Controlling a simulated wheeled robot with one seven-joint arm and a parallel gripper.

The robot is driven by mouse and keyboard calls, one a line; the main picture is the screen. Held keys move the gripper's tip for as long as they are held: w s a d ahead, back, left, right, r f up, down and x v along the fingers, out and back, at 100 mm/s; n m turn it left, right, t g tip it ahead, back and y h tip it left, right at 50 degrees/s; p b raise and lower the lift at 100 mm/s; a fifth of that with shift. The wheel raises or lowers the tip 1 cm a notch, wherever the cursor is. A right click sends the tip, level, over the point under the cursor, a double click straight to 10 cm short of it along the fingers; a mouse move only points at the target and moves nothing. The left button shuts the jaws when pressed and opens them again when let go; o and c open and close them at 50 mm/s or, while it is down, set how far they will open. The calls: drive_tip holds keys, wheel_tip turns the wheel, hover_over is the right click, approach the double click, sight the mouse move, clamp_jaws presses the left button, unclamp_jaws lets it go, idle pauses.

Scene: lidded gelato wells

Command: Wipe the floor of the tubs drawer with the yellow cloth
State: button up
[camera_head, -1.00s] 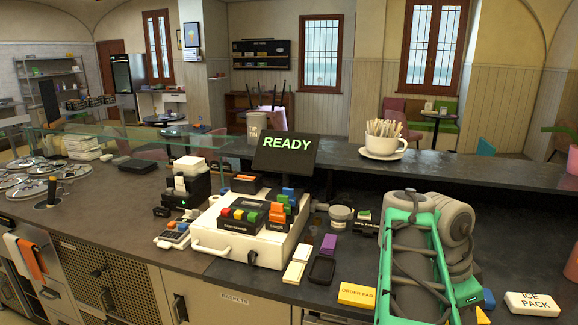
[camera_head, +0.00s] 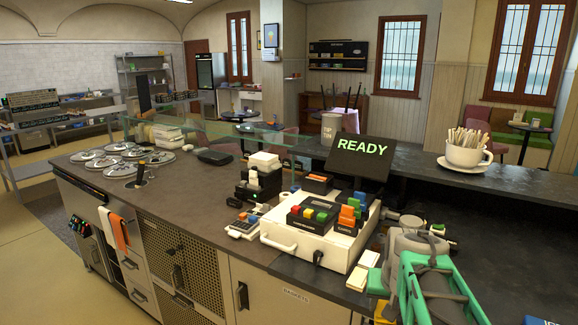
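I make out no clearly yellow cloth. An orange cloth (camera_head: 120,232) hangs beside a pale cloth (camera_head: 106,226) on the front of the counter at the left. Below and beside them are shut drawer fronts (camera_head: 134,270) with dark handles; I cannot tell which is the tubs drawer, and no drawer floor shows. My folded green and grey arm fills the lower right corner, over the counter. My gripper's fingertips do not show.
Several round metal well lids (camera_head: 128,170) lie on the left counter top (camera_head: 185,190). Open floor (camera_head: 30,265) lies left of the counter.

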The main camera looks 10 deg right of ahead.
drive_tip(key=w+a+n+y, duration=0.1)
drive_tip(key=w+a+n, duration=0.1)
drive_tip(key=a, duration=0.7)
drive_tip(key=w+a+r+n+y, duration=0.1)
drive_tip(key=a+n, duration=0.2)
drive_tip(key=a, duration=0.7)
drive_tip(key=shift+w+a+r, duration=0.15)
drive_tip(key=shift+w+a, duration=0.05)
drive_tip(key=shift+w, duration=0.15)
